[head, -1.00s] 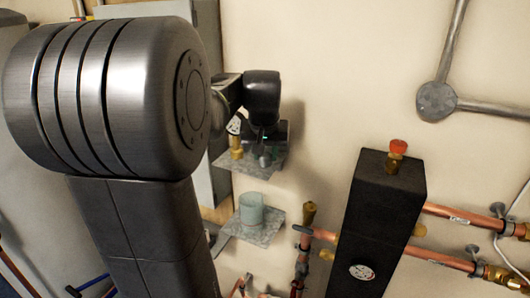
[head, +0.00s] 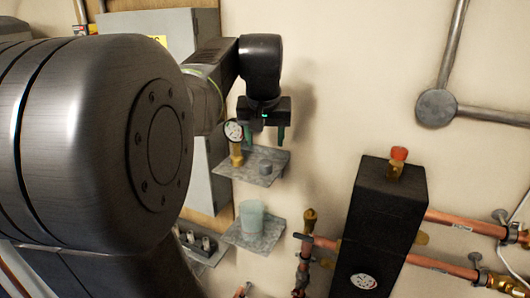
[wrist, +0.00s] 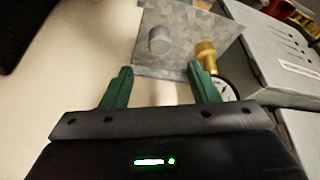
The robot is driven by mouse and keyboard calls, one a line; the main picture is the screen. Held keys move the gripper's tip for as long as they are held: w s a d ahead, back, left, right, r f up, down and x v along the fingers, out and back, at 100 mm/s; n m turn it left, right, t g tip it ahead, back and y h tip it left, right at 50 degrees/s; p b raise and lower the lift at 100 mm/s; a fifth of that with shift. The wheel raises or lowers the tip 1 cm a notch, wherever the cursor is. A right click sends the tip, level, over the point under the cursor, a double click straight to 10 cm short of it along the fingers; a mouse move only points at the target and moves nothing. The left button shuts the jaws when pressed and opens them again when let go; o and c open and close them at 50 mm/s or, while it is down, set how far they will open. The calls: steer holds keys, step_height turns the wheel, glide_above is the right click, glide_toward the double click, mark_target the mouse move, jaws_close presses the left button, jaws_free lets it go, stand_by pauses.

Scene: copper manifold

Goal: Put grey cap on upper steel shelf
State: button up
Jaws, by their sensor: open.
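The grey cap (head: 265,168) stands on the upper steel shelf (head: 262,180), right of a brass-stemmed gauge. In the wrist view the grey cap (wrist: 160,40) sits on the bare shelf plate (wrist: 185,60), beyond the fingertips and between their lines. My gripper (head: 264,138) is above the shelf, clear of the cap, with its green fingers apart and empty. The open fingers also show in the wrist view (wrist: 160,72), with nothing between them.
The gauge with a brass stem (head: 236,158) stands on the upper shelf close left of the cap. A lower shelf (head: 262,238) holds a translucent cup (head: 251,216). A black box (head: 385,215) with copper pipes is at right. A grey cabinet (head: 160,28) is behind my arm.

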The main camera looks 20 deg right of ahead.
steer(key=shift+v, duration=1.6)
